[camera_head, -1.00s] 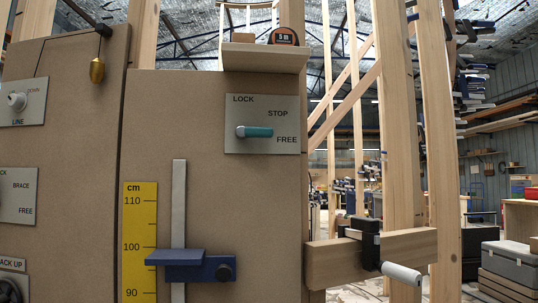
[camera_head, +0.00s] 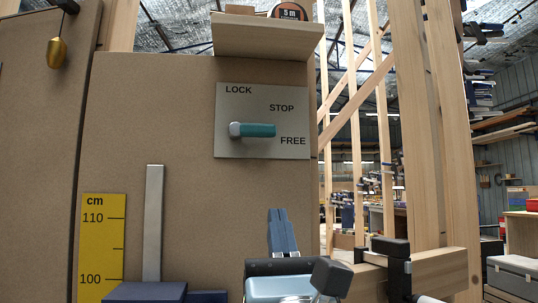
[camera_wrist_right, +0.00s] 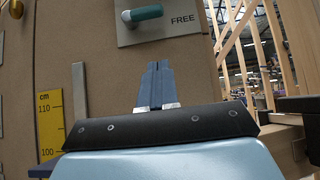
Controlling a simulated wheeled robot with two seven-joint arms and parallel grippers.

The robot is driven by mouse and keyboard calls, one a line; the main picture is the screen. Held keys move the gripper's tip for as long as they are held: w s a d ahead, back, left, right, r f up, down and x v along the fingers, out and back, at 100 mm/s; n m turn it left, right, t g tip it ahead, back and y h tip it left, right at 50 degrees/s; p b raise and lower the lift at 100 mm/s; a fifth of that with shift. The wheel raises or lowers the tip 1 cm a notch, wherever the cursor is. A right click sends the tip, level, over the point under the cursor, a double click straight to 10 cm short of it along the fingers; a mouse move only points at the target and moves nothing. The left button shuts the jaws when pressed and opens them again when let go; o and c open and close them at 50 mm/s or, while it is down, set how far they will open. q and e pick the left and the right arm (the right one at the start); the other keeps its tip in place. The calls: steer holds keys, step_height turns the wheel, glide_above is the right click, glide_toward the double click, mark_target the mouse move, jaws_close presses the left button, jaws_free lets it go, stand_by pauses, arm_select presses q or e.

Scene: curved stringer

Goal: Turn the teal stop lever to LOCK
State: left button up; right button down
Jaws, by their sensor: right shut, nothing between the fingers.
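The teal stop lever (camera_head: 255,130) sits on a grey plate (camera_head: 232,150) marked LOCK, STOP and FREE. It lies roughly horizontal, its pivot at the left and its free end pointing right, near the FREE label. My right gripper (camera_head: 278,212) is below the plate, pointing up, apart from the lever. Its blue fingers are together with nothing between them. My left gripper is not in view.
A wooden shelf (camera_head: 262,38) with a tape measure (camera_head: 290,11) juts out above the plate. A yellow cm scale (camera_head: 100,245), a metal bar (camera_head: 154,220) and a blue stop block (camera_head: 145,292) are at lower left. A clamp (camera_head: 388,262) grips a wooden beam at right.

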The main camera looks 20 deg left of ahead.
steer(key=shift+w, duration=0.1)
steer(key=p, duration=0.6)
glide_toward(268, 138)
steer(key=w, duration=0.1)
steer(key=w+a, duration=0.1)
steer(key=w+r, duration=0.1)
steer(key=w, duration=0.1)
steer(key=shift+a, duration=0.4)
step_height(268, 138, up, 2)
steer(key=shift+s+d+r+p, duration=0.1)
steer(key=shift+s+r+p, duration=0.05)
steer(key=shift+p, duration=0.3)
steer(key=shift+r, duration=0.35)
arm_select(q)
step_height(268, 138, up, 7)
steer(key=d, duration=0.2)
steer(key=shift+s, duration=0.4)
